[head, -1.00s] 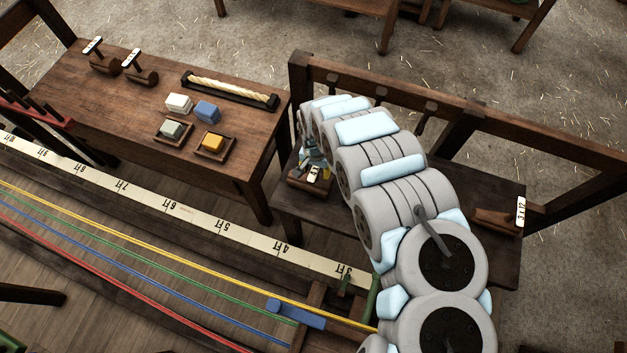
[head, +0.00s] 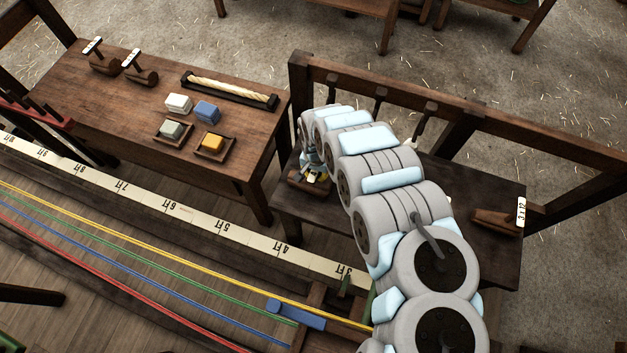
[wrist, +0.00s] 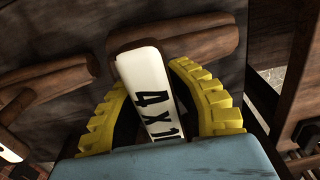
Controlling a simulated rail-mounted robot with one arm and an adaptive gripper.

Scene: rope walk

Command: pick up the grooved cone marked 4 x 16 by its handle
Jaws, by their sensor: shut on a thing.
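My gripper (wrist: 148,78) has yellow ribbed fingers. They are closed on either side of the upright handle of a dark wooden cone (wrist: 190,36). The white label on this handle (wrist: 150,92) reads "4 X 1"; the rest is cut off by my gripper's body. In the head view my gripper (head: 316,174) is low over the small bench, with part of a dark wooden cone (head: 303,185) showing beneath it. My arm hides much of that spot. I cannot tell whether the cone is clear of the bench.
Another cone (wrist: 50,82) with a white label lies close at left in the wrist view. A cone marked 3 x 12 (head: 497,220) lies at the bench's right end. A rail with pegs (head: 345,80) runs behind the bench. A table (head: 225,165) stands at left.

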